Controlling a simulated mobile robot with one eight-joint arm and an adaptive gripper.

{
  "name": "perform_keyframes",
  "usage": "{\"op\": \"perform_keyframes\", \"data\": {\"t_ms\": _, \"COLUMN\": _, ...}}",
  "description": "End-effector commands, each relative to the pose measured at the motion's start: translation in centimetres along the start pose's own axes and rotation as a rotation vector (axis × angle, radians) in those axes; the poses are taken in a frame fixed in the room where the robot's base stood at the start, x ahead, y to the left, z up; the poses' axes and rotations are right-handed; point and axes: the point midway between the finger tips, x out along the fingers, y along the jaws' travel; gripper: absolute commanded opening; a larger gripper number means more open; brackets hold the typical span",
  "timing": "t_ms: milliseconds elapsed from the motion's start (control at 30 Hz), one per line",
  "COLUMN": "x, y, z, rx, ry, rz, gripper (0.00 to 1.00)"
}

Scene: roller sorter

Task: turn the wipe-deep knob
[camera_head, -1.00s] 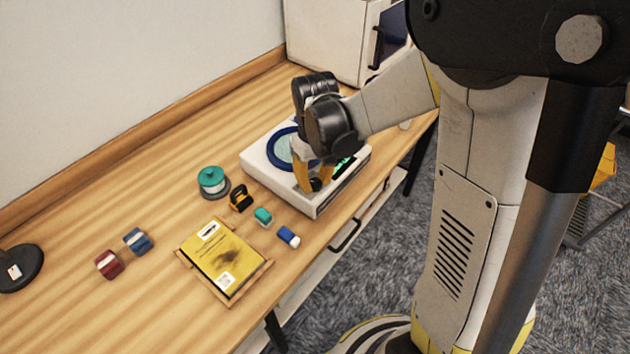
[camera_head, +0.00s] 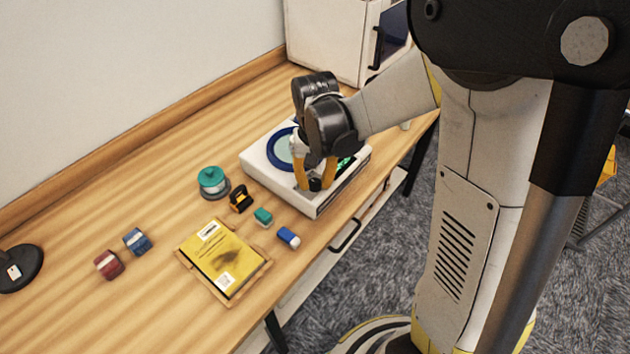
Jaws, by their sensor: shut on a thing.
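A white box-shaped device (camera_head: 262,160) stands on the wooden table, with a blue ring (camera_head: 272,151) around a pale disc on its top. A small black knob (camera_head: 315,184) sits near the device's front edge. My gripper (camera_head: 315,181) points down over it, its yellow fingers shut on the knob from two sides. A green lit display (camera_head: 345,163) shows just right of the fingers, partly hidden by them. Any marking on the knob is too small to read.
Left of the device are a teal-topped round container (camera_head: 212,181), a black and orange item (camera_head: 240,199), a teal block (camera_head: 263,216), a blue and white block (camera_head: 288,237) and a yellow booklet on a tray (camera_head: 224,258). A white cabinet (camera_head: 335,40) stands behind.

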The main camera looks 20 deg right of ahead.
Motion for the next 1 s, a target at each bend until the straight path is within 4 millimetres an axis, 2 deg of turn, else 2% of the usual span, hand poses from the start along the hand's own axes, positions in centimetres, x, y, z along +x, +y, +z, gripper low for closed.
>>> {"op": "perform_keyframes", "data": {"t_ms": 233, "x": 0.0, "y": 0.0, "z": 0.0, "rx": -0.001, "ry": 0.0, "rz": 0.0, "gripper": 0.0}}
{"op": "perform_keyframes", "data": {"t_ms": 267, "x": 0.0, "y": 0.0, "z": 0.0, "rx": -0.001, "ry": 0.0, "rz": 0.0, "gripper": 0.35}}
{"op": "perform_keyframes", "data": {"t_ms": 300, "x": 0.0, "y": 0.0, "z": 0.0, "rx": -0.001, "ry": 0.0, "rz": 0.0, "gripper": 0.48}}
{"op": "perform_keyframes", "data": {"t_ms": 333, "x": 0.0, "y": 0.0, "z": 0.0, "rx": -0.001, "ry": 0.0, "rz": 0.0, "gripper": 0.52}}
{"op": "perform_keyframes", "data": {"t_ms": 700, "x": -0.6, "y": 0.0, "z": 0.0, "rx": -0.002, "ry": 0.0, "rz": 0.0, "gripper": 0.52}}
{"op": "perform_keyframes", "data": {"t_ms": 867, "x": -3.2, "y": 0.0, "z": 0.1, "rx": -0.002, "ry": 0.0, "rz": 0.0, "gripper": 0.52}}
{"op": "perform_keyframes", "data": {"t_ms": 1000, "x": -6.5, "y": 0.0, "z": 0.1, "rx": -0.001, "ry": 0.0, "rz": 0.0, "gripper": 0.52}}
